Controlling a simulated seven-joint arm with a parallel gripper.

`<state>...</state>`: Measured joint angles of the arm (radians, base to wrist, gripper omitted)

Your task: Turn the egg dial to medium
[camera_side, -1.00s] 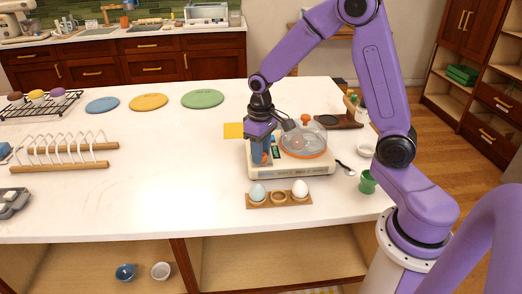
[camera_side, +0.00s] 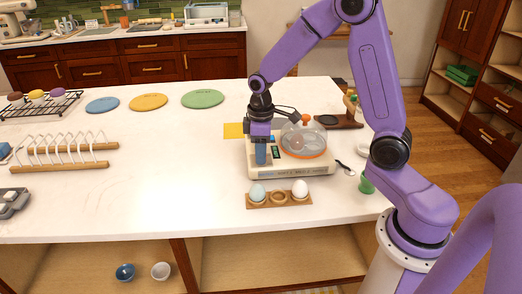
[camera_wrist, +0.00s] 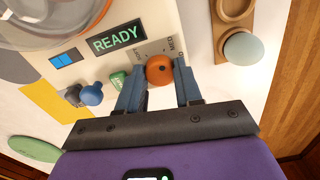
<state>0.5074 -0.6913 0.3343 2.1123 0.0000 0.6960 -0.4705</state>
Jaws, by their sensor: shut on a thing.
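The egg dial (camera_wrist: 159,70) is an orange round knob with a small dark mark on the front panel of the egg cooker (camera_side: 292,171). My gripper (camera_wrist: 160,72) is shut on the dial, one blue finger on each side. In the side view my gripper (camera_side: 261,155) points down at the cooker's left part and hides the dial. Lettering around the dial is partly covered; a label that seems to read MED shows at its upper right. The panel display (camera_wrist: 118,38) reads READY. The cooker's clear domed lid (camera_side: 304,138) is on.
A wooden egg holder (camera_side: 279,200) with a pale blue egg (camera_side: 257,192) and a white egg (camera_side: 300,188) stands in front of the cooker. A blue knob (camera_wrist: 91,94) and a green button (camera_wrist: 118,80) sit near my left finger.

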